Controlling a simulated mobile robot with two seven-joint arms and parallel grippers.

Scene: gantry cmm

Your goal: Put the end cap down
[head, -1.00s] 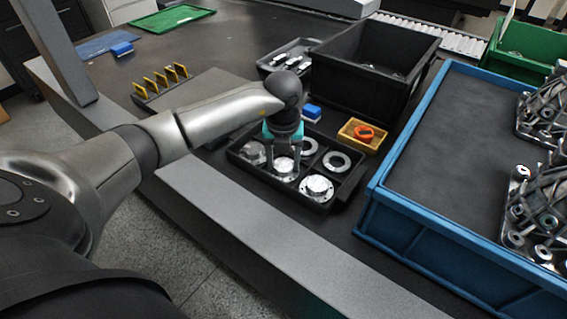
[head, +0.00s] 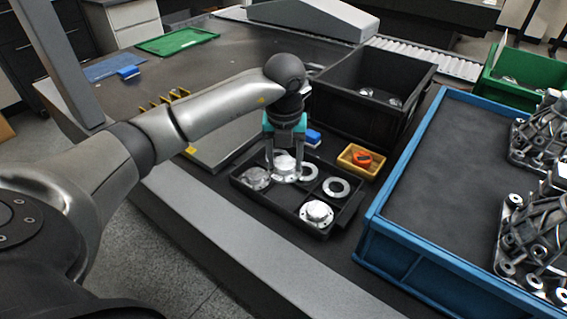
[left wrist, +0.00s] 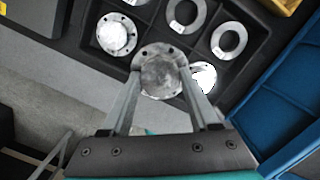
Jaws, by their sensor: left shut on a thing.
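My left gripper (head: 285,158) is shut on a silver flanged end cap (head: 286,172) and holds it above the black compartment tray (head: 278,206). In the left wrist view the held end cap (left wrist: 158,76) is between the fingertips, flange facing the camera. The near middle compartment beneath it looks empty, though the cap partly covers it. Another end cap (head: 256,179) lies in the near left compartment and one (head: 316,213) in the near right. Two flat rings (head: 336,187) lie in the far row. My right gripper is not in view.
A yellow tray (head: 346,164) with an orange part and a blue block (head: 313,137) stand just behind the tray. A deep black bin (head: 345,107) is farther back. A large blue bin (head: 375,228) with metal castings stands at right.

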